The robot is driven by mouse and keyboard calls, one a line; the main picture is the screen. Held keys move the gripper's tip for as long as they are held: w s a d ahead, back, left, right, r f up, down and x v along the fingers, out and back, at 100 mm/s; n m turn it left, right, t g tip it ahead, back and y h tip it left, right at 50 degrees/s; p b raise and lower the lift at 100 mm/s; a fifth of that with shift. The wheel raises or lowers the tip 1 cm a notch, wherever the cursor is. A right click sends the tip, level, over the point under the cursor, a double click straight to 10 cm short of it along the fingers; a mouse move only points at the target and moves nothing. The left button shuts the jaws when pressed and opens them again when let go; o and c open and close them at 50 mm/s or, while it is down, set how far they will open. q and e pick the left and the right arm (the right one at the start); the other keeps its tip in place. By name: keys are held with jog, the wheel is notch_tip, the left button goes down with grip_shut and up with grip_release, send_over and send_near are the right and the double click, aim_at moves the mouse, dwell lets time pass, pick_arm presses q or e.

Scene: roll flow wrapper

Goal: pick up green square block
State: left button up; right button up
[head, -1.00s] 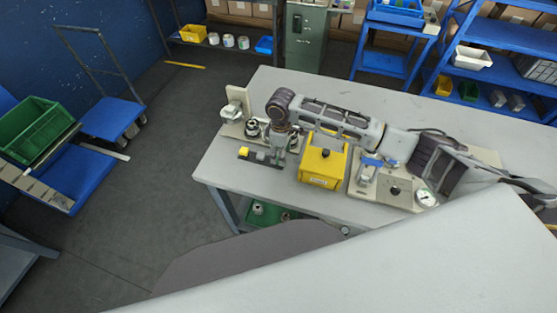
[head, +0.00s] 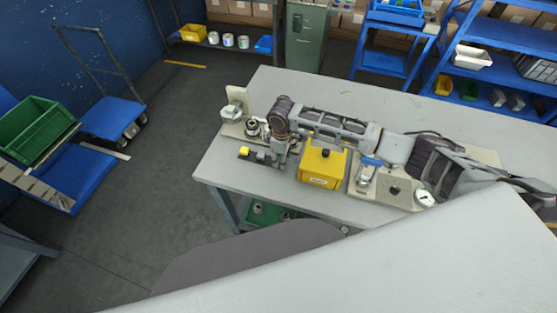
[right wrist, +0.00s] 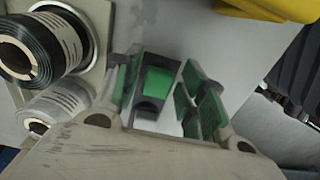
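The green square block (right wrist: 160,82) shows in the right wrist view, with dark pieces at its upper and lower ends. My right gripper (right wrist: 163,92) is open, its green-faced fingers on either side of the block. I see a gap between the block and the right fingers; contact on the left is unclear. In the head view my right gripper (head: 278,158) points down at the right part of a small dark strip (head: 262,158) with a yellow block (head: 244,151) at its left end. The green block cannot be made out there. My left gripper is not in view.
A yellow box (head: 321,164) stands just right of the gripper on the grey table (head: 225,172). Behind the gripper, a beige stand (head: 236,118) holds rolls, including a black film roll (right wrist: 28,50). A fixture with a gauge (head: 424,198) lies farther right.

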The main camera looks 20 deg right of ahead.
jog(key=c, duration=0.4)
jog(key=shift+c, duration=0.2)
jog(key=shift+r, duration=0.15)
notch_tip(320, 180, up, 10)
dwell(0.5)
jog(key=shift+f, duration=0.2)
